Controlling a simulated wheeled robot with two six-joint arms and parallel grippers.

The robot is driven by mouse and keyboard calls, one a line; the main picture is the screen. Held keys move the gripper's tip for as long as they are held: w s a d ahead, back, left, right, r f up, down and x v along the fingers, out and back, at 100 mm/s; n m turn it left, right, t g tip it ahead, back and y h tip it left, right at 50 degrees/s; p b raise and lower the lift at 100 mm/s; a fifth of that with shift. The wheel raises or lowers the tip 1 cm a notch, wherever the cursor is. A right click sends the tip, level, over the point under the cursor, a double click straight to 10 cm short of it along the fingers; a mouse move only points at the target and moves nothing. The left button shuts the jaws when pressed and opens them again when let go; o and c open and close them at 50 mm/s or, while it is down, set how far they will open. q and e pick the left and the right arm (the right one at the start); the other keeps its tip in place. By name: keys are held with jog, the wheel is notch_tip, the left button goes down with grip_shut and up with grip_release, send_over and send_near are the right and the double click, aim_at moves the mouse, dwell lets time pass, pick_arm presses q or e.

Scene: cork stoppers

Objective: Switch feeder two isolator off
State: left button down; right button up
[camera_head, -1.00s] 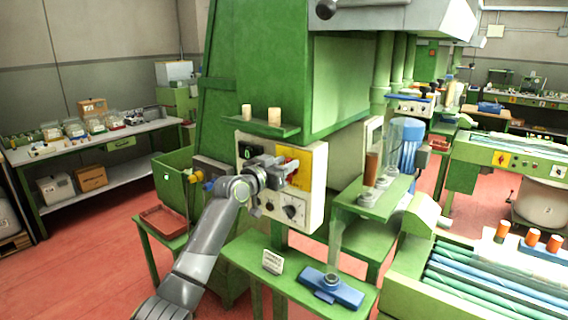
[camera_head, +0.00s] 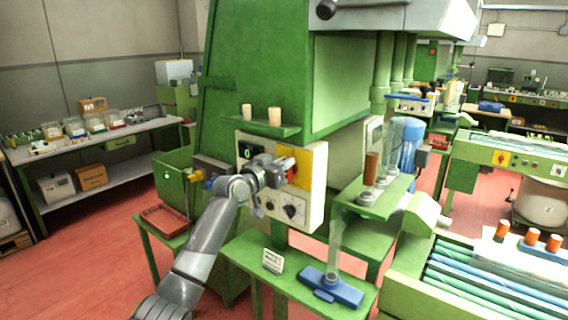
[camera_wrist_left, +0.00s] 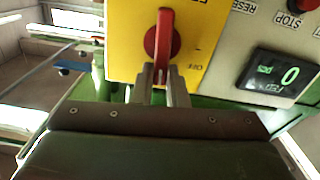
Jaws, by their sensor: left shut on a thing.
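The isolator is a red rotary handle (camera_wrist_left: 160,42) on a yellow plate (camera_wrist_left: 197,35), on the front of a pale control panel (camera_head: 317,172). In the left wrist view the plate's lettering is upside down, with "OFF" to the lower right of the handle. The handle lies nearly vertical in that view. My left gripper (camera_wrist_left: 162,78) is shut on the handle's near end, one finger on each side. In the head view my left gripper (camera_head: 284,168) covers part of the yellow plate. My right gripper is not in view.
The panel also bears a black display (camera_wrist_left: 275,77), a red stop button (camera_wrist_left: 307,4) and dark knobs (camera_head: 291,211). A green shelf with two corks (camera_head: 275,116) juts out above. Below, a green bench (camera_head: 238,250) holds a blue fixture (camera_head: 345,291) and a small sign (camera_head: 272,261).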

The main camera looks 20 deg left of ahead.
pick_arm(q)
jog(key=shift+w+a+f+n+p, duration=0.15)
jog(key=shift+a+f+n+p, duration=0.55)
jog(key=shift+n, duration=2.1)
jog(key=shift+w+a+f+n+p, duration=0.15)
jog(key=shift+n+p, duration=1.05)
jog(key=shift+n, duration=1.6)
jog(key=shift+w+a+f+n+p, duration=0.1)
jog(key=shift+a+f+n+p, duration=0.6)
jog(key=shift+n, duration=2.1)
jog(key=shift+d+r, duration=0.1)
jog(key=shift+d, duration=0.3)
jog(key=c, duration=1.4)
grip_release()
jog(key=shift+c, duration=0.2)
jog(key=shift+s+p, duration=0.1)
jog(key=shift+p, duration=0.2)
jog(key=b+v, duration=0.2)
jog(key=v, duration=1.5)
jog(key=shift+a, duration=0.15)
